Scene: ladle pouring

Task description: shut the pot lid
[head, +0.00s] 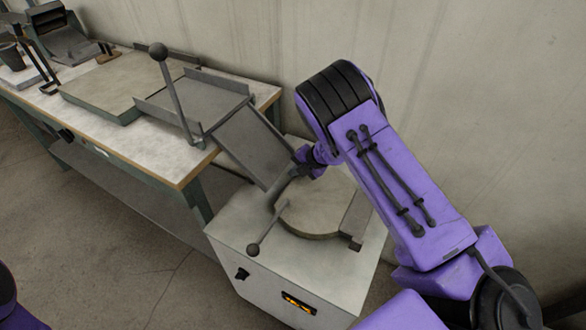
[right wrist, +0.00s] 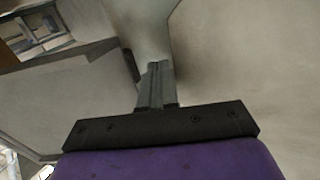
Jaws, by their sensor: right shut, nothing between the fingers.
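The pot lid (head: 318,208) is a round, pale grey disc. It appears to lie flat on top of the white box-shaped unit (head: 232,240), and no pot opening shows. A thin dark rod with a ball knob (head: 254,250) sticks out at the lid's front left. My right gripper (head: 284,188) is shut and empty over the lid's back-left edge, near the rod's upper end. I cannot tell whether it touches. In the right wrist view, its closed fingers (right wrist: 155,84) point at pale surfaces. My left gripper is out of view.
A grey chute (head: 253,144) slopes from the workbench (head: 145,148) towards the white unit, close to my right gripper. A lever with a dark ball (head: 158,52) stands on the bench. A dark block (head: 356,220) sits at the lid's right. A wall rises behind.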

